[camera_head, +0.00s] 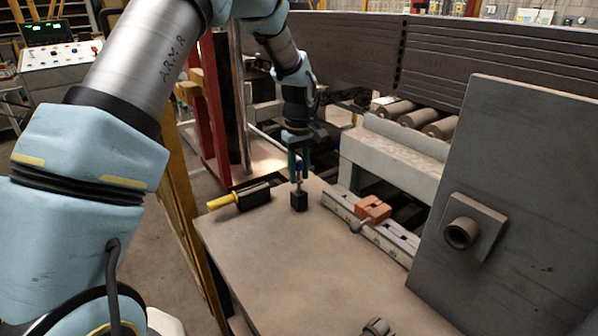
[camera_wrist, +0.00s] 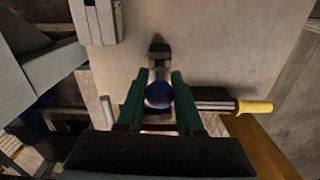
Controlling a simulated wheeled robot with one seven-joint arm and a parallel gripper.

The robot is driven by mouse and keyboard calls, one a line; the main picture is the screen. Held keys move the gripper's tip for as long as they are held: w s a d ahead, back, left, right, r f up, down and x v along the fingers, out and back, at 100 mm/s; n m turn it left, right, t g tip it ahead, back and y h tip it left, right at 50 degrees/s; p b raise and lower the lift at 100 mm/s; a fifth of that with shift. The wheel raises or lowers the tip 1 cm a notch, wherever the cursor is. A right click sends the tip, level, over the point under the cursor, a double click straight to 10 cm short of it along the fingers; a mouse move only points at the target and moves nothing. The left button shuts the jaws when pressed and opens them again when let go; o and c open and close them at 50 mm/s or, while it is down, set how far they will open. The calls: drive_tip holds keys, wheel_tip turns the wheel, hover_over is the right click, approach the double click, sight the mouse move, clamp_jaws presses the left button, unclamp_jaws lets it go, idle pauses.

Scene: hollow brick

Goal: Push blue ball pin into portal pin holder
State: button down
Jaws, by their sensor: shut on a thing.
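The wrist view shows the pin's blue ball (camera_wrist: 159,95) between the fingertips (camera_wrist: 157,84). A small black block (camera_head: 299,201) stands on the table right under the pin. I cannot tell whether the pin's lower end sits in it. A square plate with a round hollow socket (camera_head: 462,233), which looks like the portal pin holder, is on the large dark panel at the right, well apart from my gripper. Its socket looks empty.
A black tool with a yellow handle (camera_head: 222,201) lies left of the block; its handle shows in the wrist view (camera_wrist: 255,107). A rail with an orange block (camera_head: 373,209) runs along the table's far right edge. The dark panel (camera_head: 520,170) rises at right. The table's middle is clear.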

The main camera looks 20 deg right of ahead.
drive_tip(key=shift+f+b, duration=0.75)
drive_tip(key=shift+f, duration=0.7)
idle(0.3)
drive_tip(key=shift+c, duration=2.4)
unclamp_jaws()
wheel_tip(320, 180, up, 11)
drive_tip(key=shift+f+b, duration=0.1)
drive_tip(key=shift+b, duration=1.05)
drive_tip(key=a+f+m, duration=0.1)
drive_tip(key=a, duration=2.2)
drive_tip(key=s+a+f+m+t, duration=0.1)
drive_tip(key=s+a+f, duration=0.2)
drive_tip(key=s+a, duration=0.8)
drive_tip(key=a, duration=0.2)
drive_tip(key=shift+a+m+t, duration=0.3)
drive_tip(key=shift+a, duration=0.05)
